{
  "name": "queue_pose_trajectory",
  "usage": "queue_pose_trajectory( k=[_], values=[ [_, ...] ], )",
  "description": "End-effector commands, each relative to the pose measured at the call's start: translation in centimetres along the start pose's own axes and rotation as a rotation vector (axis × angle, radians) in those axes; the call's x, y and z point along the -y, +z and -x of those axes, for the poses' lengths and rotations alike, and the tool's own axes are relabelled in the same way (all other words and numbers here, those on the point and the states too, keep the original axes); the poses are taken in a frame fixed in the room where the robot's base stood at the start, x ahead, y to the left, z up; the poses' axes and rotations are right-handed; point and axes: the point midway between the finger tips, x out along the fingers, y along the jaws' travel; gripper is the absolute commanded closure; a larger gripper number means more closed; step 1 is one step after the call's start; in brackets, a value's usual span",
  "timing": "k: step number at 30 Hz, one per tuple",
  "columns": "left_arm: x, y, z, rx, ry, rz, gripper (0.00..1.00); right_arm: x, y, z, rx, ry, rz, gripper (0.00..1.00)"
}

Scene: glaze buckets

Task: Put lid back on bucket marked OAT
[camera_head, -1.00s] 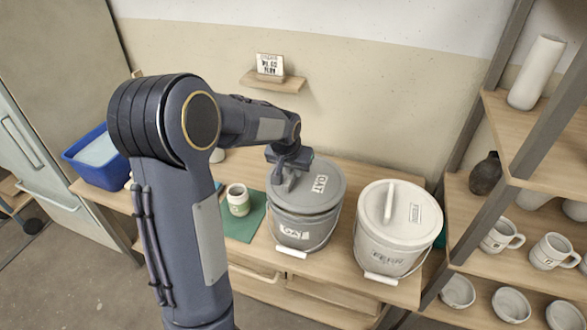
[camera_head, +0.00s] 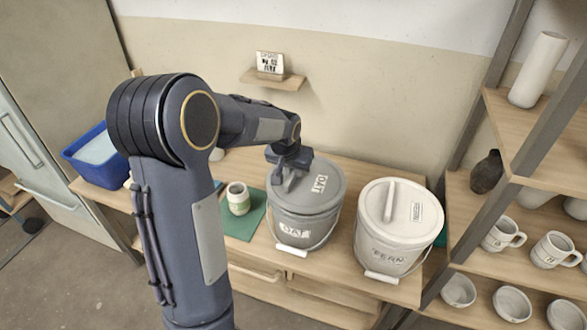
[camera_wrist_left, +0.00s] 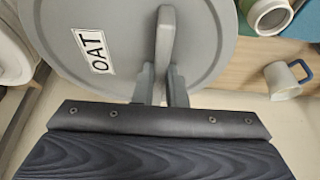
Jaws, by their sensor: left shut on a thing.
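The grey bucket (camera_head: 293,231) marked OAT stands on the wooden table, its wire handle hanging at the front. The grey lid (camera_head: 325,172), also labelled OAT, lies over the bucket's top and looks level with its rim; whether it is pressed fully down I cannot tell. The lid also fills the top of the left wrist view (camera_wrist_left: 120,70). My left gripper (camera_head: 288,179) is shut on the lid's upright grip bar, which shows between its two fingers in the left wrist view (camera_wrist_left: 165,75). My right gripper is not in view.
A cream bucket (camera_head: 385,254) marked FERN, with its lid on, stands close to the right. A small cup (camera_head: 238,198) on a green mat (camera_head: 245,228) is to the left. A blue tub (camera_head: 88,172) sits farther left. Shelves with mugs (camera_head: 500,234) stand at the right.

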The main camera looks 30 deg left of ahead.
Motion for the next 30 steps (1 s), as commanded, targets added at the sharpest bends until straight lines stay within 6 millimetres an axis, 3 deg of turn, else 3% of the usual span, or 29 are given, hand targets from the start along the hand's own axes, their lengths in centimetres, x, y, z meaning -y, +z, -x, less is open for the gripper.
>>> queue_pose_trajectory(
  k=[30],
  values=[
    [0.0,0.24,-0.59,0.0,0.0,0.0,1.0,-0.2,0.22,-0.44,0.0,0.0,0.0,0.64]
  ],
)
